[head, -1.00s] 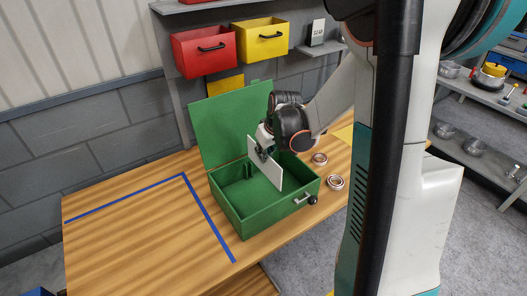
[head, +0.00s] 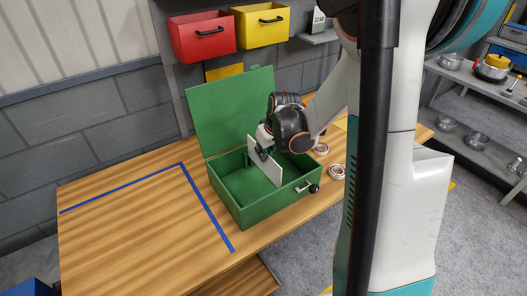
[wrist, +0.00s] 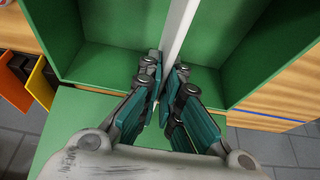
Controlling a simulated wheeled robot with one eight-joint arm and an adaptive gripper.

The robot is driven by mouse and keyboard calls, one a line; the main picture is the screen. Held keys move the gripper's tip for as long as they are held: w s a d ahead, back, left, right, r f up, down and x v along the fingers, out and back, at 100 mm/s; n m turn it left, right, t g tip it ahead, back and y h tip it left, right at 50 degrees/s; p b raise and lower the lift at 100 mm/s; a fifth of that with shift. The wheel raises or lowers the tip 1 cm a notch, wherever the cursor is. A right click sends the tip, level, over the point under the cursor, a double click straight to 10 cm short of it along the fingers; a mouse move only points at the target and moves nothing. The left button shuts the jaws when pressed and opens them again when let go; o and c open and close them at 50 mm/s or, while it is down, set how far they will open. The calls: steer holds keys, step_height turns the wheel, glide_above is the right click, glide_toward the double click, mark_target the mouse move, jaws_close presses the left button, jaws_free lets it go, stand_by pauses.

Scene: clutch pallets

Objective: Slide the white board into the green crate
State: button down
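The green crate (head: 240,215) stands on the wooden table with its lid (head: 232,108) open and leaning back. The white board (head: 264,168) is upright with its lower part inside the crate, toward the right side. My gripper (head: 262,146) is at the board's upper edge, above the crate. In the wrist view, my gripper (wrist: 168,72) has its fingers closed on both sides of the white board (wrist: 178,28), which shows as a thin strip between green walls. The board's bottom edge is hidden behind the crate's front wall in the head view.
Blue tape (head: 206,208) marks the table to the left, where the surface is clear. Red (head: 203,36) and yellow (head: 262,24) bins hang on the wall behind.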

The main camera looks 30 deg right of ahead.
mark_target(262, 170)
steer(key=shift+f+b, duration=2.6)
steer(key=shift+f, duration=0.6)
steer(key=c, duration=1.7)
jaws_free()
